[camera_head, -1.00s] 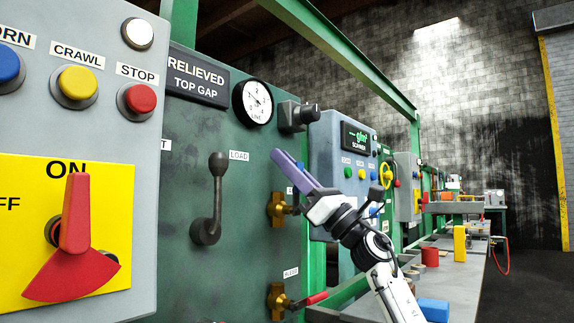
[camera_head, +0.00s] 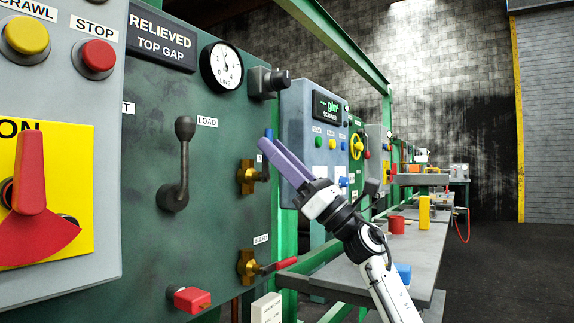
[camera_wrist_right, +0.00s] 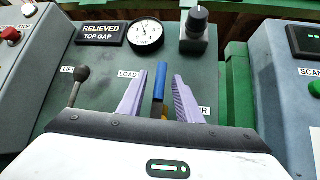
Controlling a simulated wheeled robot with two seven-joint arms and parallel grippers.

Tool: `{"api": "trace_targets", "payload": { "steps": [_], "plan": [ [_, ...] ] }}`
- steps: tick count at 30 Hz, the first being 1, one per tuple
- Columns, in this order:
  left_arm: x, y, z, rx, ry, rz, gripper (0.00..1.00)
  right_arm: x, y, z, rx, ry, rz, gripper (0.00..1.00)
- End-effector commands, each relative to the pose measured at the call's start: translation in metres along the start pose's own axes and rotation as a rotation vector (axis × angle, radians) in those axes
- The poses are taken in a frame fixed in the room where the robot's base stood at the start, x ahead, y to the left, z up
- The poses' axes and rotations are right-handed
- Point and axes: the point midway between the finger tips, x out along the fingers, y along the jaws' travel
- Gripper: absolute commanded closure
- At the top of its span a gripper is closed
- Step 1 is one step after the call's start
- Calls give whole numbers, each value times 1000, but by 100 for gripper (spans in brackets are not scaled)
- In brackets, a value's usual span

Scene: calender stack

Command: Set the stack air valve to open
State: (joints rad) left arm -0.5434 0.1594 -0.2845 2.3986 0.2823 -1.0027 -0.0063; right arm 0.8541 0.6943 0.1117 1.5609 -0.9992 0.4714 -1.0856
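The stack air valve is a brass valve (camera_head: 248,177) with a blue lever handle on the green panel. The blue handle (camera_wrist_right: 158,82) stands upright in the right wrist view, and a label ending in "IR" (camera_wrist_right: 204,110) is partly hidden beside it. My right gripper (camera_head: 280,155) has purple fingers. In the right wrist view the gripper (camera_wrist_right: 158,95) is open, with one finger on each side of the blue handle and a gap on both sides. In the head view the fingers hide part of the handle. My left gripper is in neither view.
A second brass valve with a red handle (camera_head: 278,266) sits below, by a "BLEED" label. A dark LOAD lever (camera_head: 180,165) is to the left, a gauge (camera_head: 222,67) above. A grey bench (camera_head: 400,255) with coloured blocks runs back on the right.

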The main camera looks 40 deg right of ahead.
Motion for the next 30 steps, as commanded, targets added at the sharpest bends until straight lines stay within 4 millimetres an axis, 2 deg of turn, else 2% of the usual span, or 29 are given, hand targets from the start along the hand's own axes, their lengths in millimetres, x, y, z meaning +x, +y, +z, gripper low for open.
{"api": "trace_targets", "payload": {
  "steps": [3, 9, 26, 30],
  "plan": [
    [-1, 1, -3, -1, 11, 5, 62, -20, 1, -2, 1, 3, 1, 68],
    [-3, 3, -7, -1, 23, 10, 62, -36, 1, 0, 0, 1, 2, 68],
    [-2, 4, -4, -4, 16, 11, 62, -37, 1, 0, -1, 0, 2, 68],
    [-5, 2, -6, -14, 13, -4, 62, -29, 0, 9, -1, 0, 2, 68]
  ]
}}
